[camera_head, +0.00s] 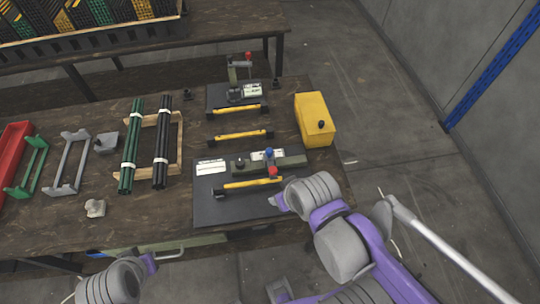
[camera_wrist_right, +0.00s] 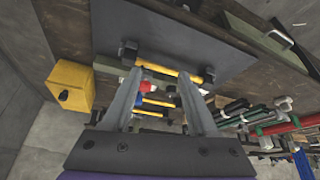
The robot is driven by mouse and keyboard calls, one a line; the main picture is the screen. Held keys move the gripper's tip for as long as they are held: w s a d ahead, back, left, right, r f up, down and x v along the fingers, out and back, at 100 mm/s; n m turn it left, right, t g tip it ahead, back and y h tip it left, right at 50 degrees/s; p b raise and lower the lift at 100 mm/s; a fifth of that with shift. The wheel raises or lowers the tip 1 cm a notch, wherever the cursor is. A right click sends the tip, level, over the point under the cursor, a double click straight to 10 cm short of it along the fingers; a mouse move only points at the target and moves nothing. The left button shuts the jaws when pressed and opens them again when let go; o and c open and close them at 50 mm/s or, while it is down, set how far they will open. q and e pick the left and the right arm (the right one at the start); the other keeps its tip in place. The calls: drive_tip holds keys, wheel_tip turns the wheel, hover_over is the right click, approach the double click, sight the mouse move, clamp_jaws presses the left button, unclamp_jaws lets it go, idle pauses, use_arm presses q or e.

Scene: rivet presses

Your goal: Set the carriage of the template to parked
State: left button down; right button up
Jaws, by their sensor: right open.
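The near dark board (camera_head: 225,207) lies at the table's front edge. On it is a grey-green rail (camera_head: 290,161) with a black knob (camera_head: 240,163), a blue knob (camera_head: 269,153) and a red knob (camera_head: 272,171). A yellow bar (camera_head: 250,183) with black ends lies in front. I cannot tell which part is the carriage. My right gripper (camera_head: 277,201) is at the board's front right; in the wrist view its open fingers (camera_wrist_right: 161,80) point toward the yellow bar (camera_wrist_right: 165,64), with nothing visibly held. My left gripper (camera_head: 168,256) is low in front of the table, its jaws unclear.
A yellow box (camera_head: 314,120) with a black knob stands behind right. Another dark board (camera_head: 222,96) with a rail and red knob is at the back. Green tubes (camera_head: 131,146), black tubes (camera_head: 162,142) and a red tray (camera_head: 12,150) are to the left. Open floor lies right.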

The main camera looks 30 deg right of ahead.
drive_tip(key=w+d+r+n+g, duration=0.25)
drive_tip(key=w+r, duration=0.35)
drive_tip(key=w, duration=0.3)
drive_tip(key=n+g+p, duration=0.1)
drive_tip(key=n+g, duration=0.2)
approach(270, 150)
wheel_tip(270, 150, down, 9)
drive_tip(key=shift+s+a+b, duration=0.1)
drive_tip(key=shift+b, duration=0.25)
clamp_jaws()
idle(0.7)
